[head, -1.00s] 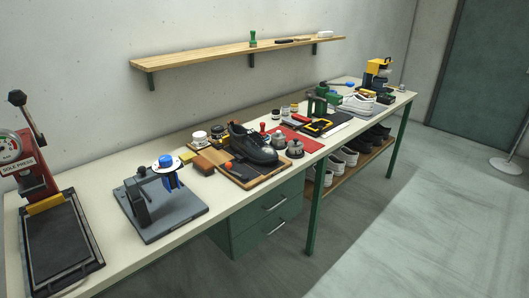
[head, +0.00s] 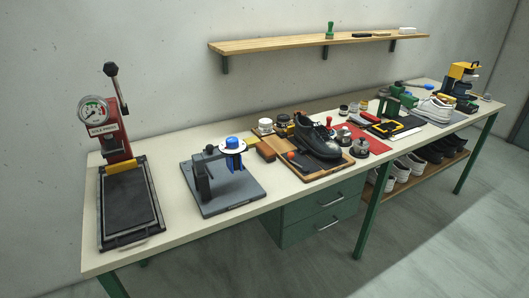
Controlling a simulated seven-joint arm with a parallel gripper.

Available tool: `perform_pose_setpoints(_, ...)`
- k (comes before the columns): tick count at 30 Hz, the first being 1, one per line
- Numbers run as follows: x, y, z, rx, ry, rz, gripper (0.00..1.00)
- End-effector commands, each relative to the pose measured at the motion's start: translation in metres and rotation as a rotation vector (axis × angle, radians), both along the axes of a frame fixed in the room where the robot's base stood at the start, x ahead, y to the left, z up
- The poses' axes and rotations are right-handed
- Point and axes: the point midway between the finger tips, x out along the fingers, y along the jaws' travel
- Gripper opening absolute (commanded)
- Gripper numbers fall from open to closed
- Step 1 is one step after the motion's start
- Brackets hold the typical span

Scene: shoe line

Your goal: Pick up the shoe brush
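A small brown block (head: 265,152) lies on the workbench (head: 170,245), at the left of a wooden board. It may be the shoe brush, but bristles are too small to make out. On the wall shelf (head: 240,46) lie a flat dark item (head: 361,35) and a thin wooden item (head: 381,34); I cannot tell if either is a brush. My gripper is not in view.
A red sole press (head: 113,135) stands at the bench's left end, beside a grey stand with a blue top (head: 232,142). The bench's front left strip is clear.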

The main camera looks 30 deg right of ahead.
Motion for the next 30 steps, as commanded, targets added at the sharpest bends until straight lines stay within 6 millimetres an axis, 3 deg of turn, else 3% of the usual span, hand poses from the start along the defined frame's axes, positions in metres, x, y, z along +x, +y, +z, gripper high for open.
perform_pose_setpoints(3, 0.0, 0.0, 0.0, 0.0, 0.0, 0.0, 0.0)
perform_pose_setpoints(30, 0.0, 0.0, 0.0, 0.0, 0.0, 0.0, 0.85)
